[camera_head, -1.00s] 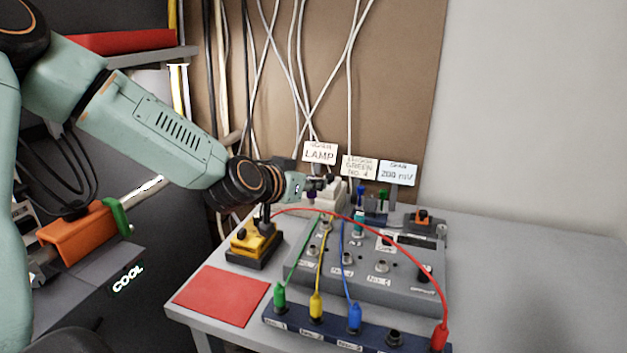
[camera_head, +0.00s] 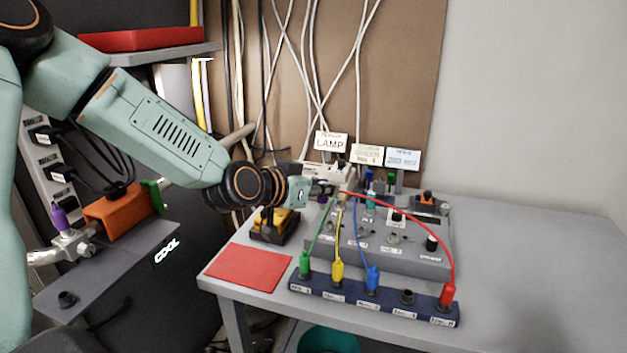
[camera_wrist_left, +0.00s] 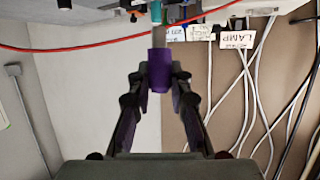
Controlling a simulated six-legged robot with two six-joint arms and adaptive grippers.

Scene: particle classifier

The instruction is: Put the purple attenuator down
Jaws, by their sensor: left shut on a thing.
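My left gripper (camera_head: 330,188) reaches in over the back left of the test bench, by the LAMP sign. In the left wrist view the gripper (camera_wrist_left: 158,82) is shut on the purple attenuator (camera_wrist_left: 158,72), a short purple cylinder between the fingertips, with a paler stem pointing up the picture. I cannot tell whether the attenuator touches anything. My right gripper is not in view.
A grey console (camera_head: 420,262) with knobs and cables stands on the table, behind a blue socket strip (camera_head: 330,297). A red mat (camera_head: 248,268) lies at the front left. A yellow-black device (camera_head: 268,228) is below my wrist. Another purple piece (camera_head: 60,218) sits far left. The table's right side is clear.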

